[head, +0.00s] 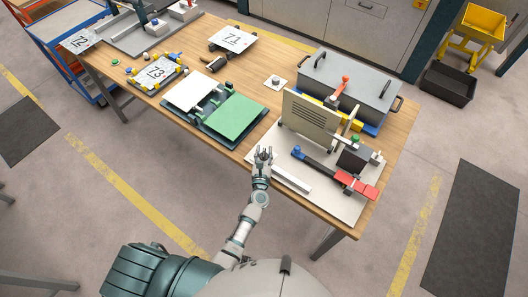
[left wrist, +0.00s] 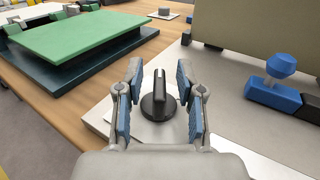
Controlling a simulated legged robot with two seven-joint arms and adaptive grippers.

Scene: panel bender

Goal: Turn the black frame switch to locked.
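My left gripper (left wrist: 159,78) is open, with one blue-padded finger on each side of the knob. Gaps show between the fingers and the ridge, so it does not hold it. In the head view my left gripper (head: 264,153) is over the left edge of the light plate and hides the knob. My right gripper is not in view.
A beige slotted panel (head: 309,122) stands upright behind the switch. A dark bar with a blue knob (head: 297,152) and a red handle (head: 357,185) lies to the right. A green plate (head: 236,117) is to the left, and a grey lidded box (head: 348,82) is behind.

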